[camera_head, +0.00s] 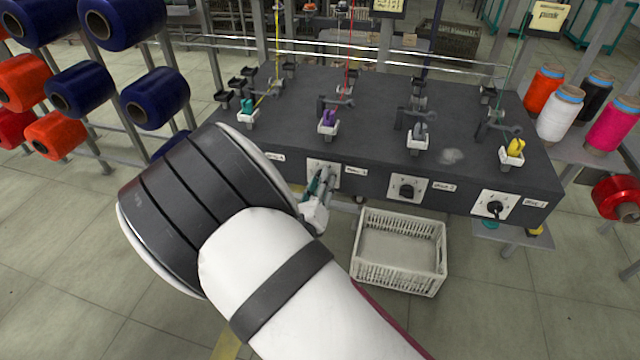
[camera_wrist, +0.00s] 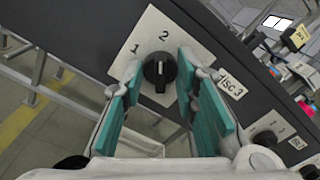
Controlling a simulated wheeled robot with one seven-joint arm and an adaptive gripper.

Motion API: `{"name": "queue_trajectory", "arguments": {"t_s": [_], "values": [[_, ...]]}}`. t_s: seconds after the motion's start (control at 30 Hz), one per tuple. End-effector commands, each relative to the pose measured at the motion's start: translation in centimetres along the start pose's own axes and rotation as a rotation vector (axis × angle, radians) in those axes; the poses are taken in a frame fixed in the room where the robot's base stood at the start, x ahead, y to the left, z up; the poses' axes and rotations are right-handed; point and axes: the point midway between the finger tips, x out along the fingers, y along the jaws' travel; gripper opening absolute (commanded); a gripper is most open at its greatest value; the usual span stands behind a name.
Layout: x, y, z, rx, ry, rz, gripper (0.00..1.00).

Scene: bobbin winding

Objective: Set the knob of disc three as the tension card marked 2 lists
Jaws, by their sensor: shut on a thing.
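The disc three knob (camera_wrist: 160,72) is black and round, on a white plate (camera_wrist: 142,38) marked 1 and 2. Its white line runs roughly up the wrist picture, toward the side of the 2. A label (camera_wrist: 232,85) beside it reads disc 3. My gripper (camera_wrist: 158,80) has its teal fingers on both sides of the knob, shut on it. In the head view my gripper (camera_head: 322,186) is at the bench front, largely covering that knob. Yellow cards stand at the top (camera_head: 388,5) and top right (camera_head: 548,17); I cannot tell which is marked 2.
To the right on the bench front (camera_head: 380,185) are two more knobs (camera_head: 407,190) (camera_head: 494,209). A white crate (camera_head: 400,280) stands on the floor below. Thread cones (camera_head: 558,115) stand at the right, and a rack of spools (camera_head: 80,88) at the left.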

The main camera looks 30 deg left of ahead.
Motion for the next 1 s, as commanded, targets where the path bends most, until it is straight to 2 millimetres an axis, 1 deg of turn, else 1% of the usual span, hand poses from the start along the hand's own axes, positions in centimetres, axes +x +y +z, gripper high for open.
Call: {"name": "queue_trajectory", "arguments": {"t_s": [0.3,0.77,0.8,0.87,0.9,1.0], "values": [[-0.07,0.03,0.00,0.093,-0.001,0.001,0.00],[-0.10,0.03,-0.01,0.105,0.000,0.001,0.00],[-0.10,0.03,-0.02,0.105,0.001,0.001,0.32],[-0.09,0.03,-0.02,0.105,0.001,0.001,0.45],[-0.08,0.03,-0.02,0.105,0.001,0.001,0.48],[-0.06,0.02,-0.02,0.104,0.000,0.000,0.48]]}}
